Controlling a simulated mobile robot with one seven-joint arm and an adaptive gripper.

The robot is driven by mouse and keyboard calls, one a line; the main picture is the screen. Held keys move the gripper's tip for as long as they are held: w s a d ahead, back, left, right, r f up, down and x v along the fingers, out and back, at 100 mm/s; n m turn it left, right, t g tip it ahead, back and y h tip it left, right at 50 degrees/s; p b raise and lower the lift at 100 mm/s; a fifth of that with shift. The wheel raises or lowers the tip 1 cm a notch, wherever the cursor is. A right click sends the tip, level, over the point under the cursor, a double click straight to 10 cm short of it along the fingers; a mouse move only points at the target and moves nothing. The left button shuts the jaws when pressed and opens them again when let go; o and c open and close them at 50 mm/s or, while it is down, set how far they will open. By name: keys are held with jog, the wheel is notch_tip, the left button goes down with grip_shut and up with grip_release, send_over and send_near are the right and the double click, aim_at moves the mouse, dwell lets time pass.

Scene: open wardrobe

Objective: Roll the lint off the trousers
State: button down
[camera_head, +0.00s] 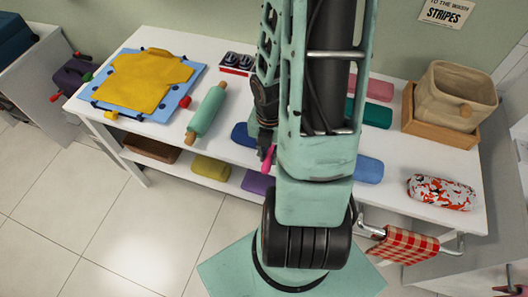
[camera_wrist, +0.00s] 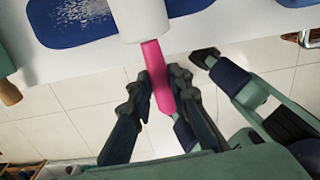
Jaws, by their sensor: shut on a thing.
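My gripper (camera_wrist: 160,76) is shut on the pink handle (camera_wrist: 155,72) of a lint roller, in the wrist view. The roller's white head (camera_wrist: 140,18) points away from the fingers, over the white table's edge. Left of it lies a flat dark blue folded cloth (camera_wrist: 50,30) with a patch of pale specks, which look like lint; these seem to be the trousers. In the head view the blue cloth (camera_head: 242,134) shows just left of my arm, partly hidden. The pink handle (camera_head: 267,160) shows below my gripper; the roller's head is hidden there.
A teal rolling pin (camera_head: 207,110) and a yellow shirt on a blue board (camera_head: 195,75) lie to the left. A basket (camera_head: 450,95) and a patterned roll (camera_head: 440,192) stand right. Folded cloths lie on the lower shelf. A checked towel (camera_head: 403,246) hangs at the front.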

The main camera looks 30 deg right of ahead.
jog(key=shift+s+d+p, duration=0.6)
jog(key=shift+s+d, duration=0.85)
jog(key=shift+s, duration=0.25)
jog(key=shift+w+a+f, duration=0.1)
jog(key=shift+w+a, duration=0.3)
jog(key=shift+w, duration=0.05)
jog(key=w+a, duration=0.9)
jog(key=w, duration=0.2)
jog(key=shift+a, duration=0.35)
dwell(1.6)
jog(key=shift+w, duration=0.1)
notch_tip(320, 180, up, 8)
jog(key=p, duration=0.2)
dwell(0.5)
